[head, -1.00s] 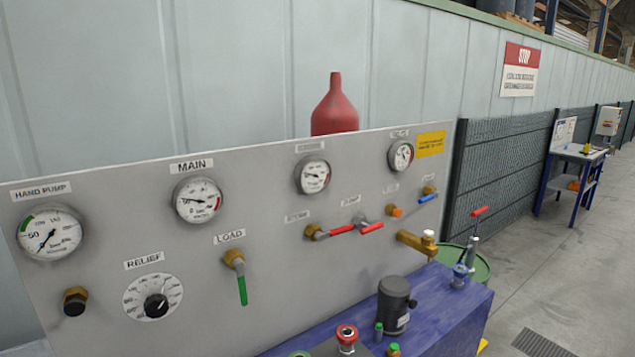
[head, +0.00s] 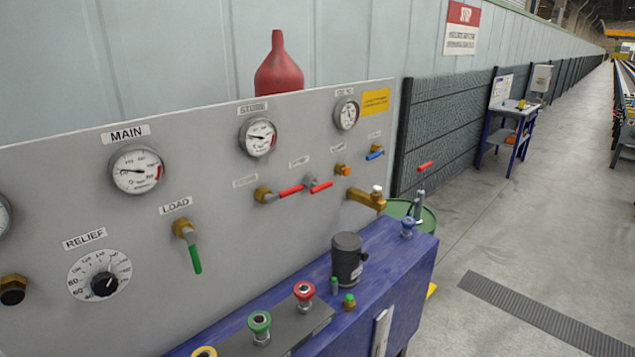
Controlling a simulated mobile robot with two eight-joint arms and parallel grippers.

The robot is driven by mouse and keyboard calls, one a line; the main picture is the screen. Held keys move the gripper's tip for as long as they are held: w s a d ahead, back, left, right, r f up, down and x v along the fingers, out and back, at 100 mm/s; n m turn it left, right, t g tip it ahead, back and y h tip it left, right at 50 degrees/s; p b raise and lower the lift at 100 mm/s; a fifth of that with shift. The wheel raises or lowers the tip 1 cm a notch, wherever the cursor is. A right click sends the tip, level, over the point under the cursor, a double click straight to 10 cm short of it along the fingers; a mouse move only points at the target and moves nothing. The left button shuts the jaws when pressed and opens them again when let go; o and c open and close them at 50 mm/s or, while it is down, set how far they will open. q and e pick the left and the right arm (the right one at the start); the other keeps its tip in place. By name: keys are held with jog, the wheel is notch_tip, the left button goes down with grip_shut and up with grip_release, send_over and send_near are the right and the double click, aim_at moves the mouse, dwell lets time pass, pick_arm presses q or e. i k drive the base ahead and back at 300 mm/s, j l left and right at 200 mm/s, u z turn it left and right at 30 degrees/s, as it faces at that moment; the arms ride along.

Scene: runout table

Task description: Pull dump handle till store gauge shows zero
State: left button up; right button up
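The store gauge (head: 258,137) is a round white dial under a STORE label on the grey panel (head: 225,200), in the head view. Its needle seems to point left, but the reading is too small to tell. Below it are two red lever handles. The left red handle (head: 290,190) runs right from a brass valve (head: 263,194). The right red handle (head: 321,187) sits on a grey fitting close beside it. The labels above them are too blurred to read, so I cannot tell which is the dump handle. Neither of my grippers is in view.
A main gauge (head: 136,169), relief dial (head: 99,275) and green load lever (head: 195,259) are at left. A dark motor (head: 347,259) and push buttons (head: 304,291) stand on the blue bench (head: 400,262) below the panel.

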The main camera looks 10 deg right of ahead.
aim_at(319, 188)
jog(key=l+u, duration=0.15)
jog(key=u, duration=0.6)
jog(key=l+u, duration=0.4)
jog(key=k+l+u, duration=0.1)
jog(key=l+u, duration=0.25)
jog(key=l, duration=0.3)
jog(key=k+l, duration=0.1)
jog(key=l, duration=0.25)
jog(key=l+u, duration=0.1)
jog(key=l, duration=0.3)
jog(key=k+l+u, duration=0.1)
jog(key=l, duration=0.25)
